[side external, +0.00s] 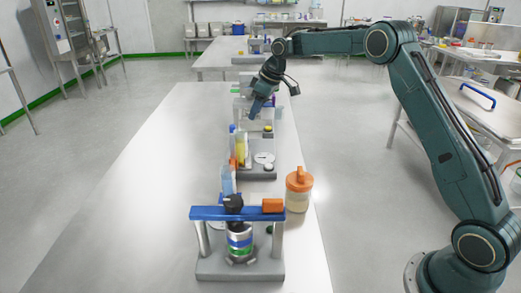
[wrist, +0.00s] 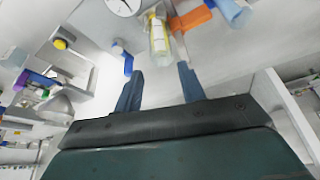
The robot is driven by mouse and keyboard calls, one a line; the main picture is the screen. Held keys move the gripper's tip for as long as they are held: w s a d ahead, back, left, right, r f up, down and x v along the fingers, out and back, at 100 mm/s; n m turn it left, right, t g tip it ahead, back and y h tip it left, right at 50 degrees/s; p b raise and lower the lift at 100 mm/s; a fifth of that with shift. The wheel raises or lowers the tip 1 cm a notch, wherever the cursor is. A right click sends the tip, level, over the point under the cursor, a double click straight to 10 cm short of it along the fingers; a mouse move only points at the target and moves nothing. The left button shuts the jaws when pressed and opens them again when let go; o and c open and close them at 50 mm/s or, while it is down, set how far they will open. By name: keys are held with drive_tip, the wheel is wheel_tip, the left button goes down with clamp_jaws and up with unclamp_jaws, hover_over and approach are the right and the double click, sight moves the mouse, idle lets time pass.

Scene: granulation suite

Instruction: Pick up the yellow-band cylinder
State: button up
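No cylinder is plainly marked as the yellow-band one. A clear bottle with yellow contents or label (side external: 241,149) stands mid-table among other bottles; it shows at the top of the wrist view (wrist: 158,38). A small yellow-topped piece (side external: 268,129) sits farther back, and a yellow round piece shows at upper left in the wrist view (wrist: 60,44). A cylinder with blue and green bands (side external: 239,243) stands in the near stand; no yellow band shows on it. My gripper (side external: 256,106) is above the table's far part. Its blue fingers (wrist: 159,84) are apart with nothing between them.
The near stand (side external: 205,240) has a blue top bar and an orange block. An orange-lidded jar (side external: 299,190) stands right of it. A blue bottle (side external: 227,179) and a grey base with white discs (side external: 259,173) are behind. The table's left side (side external: 140,190) is clear.

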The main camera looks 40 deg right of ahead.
sight(243, 141)
drive_tip(key=x, duration=0.8)
drive_tip(key=shift+f, duration=0.25)
drive_tip(key=shift+w+f, duration=0.1)
drive_tip(key=shift+w, duration=0.05)
drive_tip(key=shift+x, duration=2.55)
clamp_jaws()
